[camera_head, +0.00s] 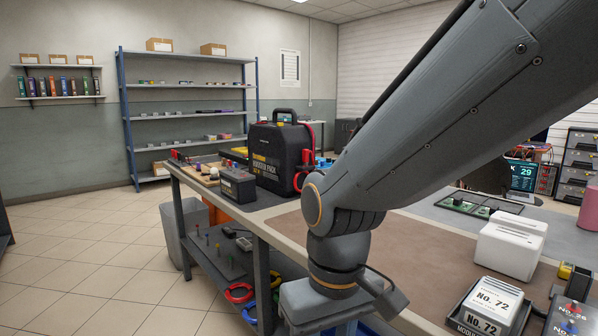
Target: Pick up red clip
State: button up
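A red clamp-like part (306,158) shows on the right side of the black booster pack (270,155), which stands on the bench behind my arm. It may be the red clip, but it is too small to be sure. Red cable runs down below it, close to my arm's joint. Other small red items lie in the wooden tray (196,173) at the bench's left end, too small to tell apart. My gripper is out of the picture; only my arm's links show, crossing from the middle to the upper right.
A small dark battery-like box (238,186) stands before the booster pack. Red (239,292) and blue loops lie on the bench's lower shelf. A white device (510,247) and number cards (489,308) sit at the right. The tiled floor (90,250) at left is clear.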

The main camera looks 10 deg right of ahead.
aim_at(305, 152)
jog(key=k, duration=0.5)
jog(key=u, duration=1.5)
jog(key=i, duration=2.45)
jog(key=z, duration=2.8)
